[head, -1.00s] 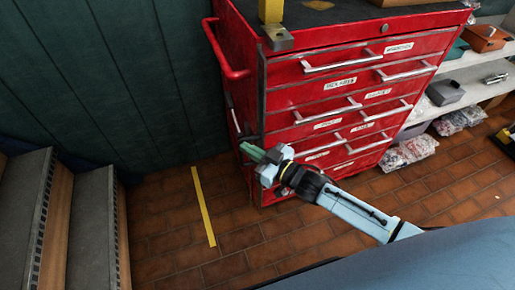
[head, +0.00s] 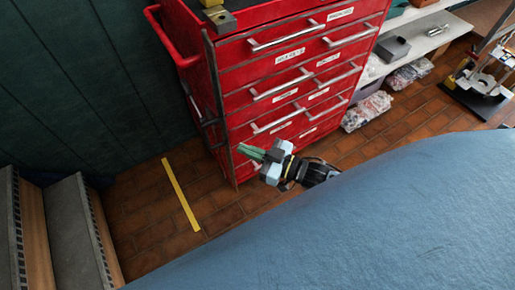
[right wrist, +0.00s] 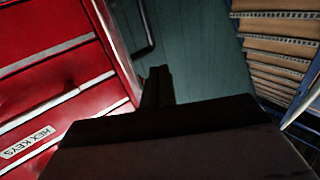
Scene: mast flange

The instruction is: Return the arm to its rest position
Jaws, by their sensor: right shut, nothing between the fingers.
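My right gripper (head: 252,152) is in the head view, in front of the lower left part of the red tool cabinet (head: 262,75). Its greenish fingers are together and empty, pointing left. My blue body covers the lower right of the head view and hides most of the right arm. In the right wrist view the dark closed fingers (right wrist: 157,87) point towards the green wall, with the red cabinet (right wrist: 50,60) close on the left. I cannot tell whether the gripper touches the cabinet. My left gripper is not in view.
Grey steps (head: 62,215) stand at the lower left. A yellow floor strip (head: 181,196) lies on the brown tiles, which are clear around it. A shelf (head: 425,40) with bagged parts (head: 367,110) is right of the cabinet. A dark-based device (head: 478,95) stands at far right.

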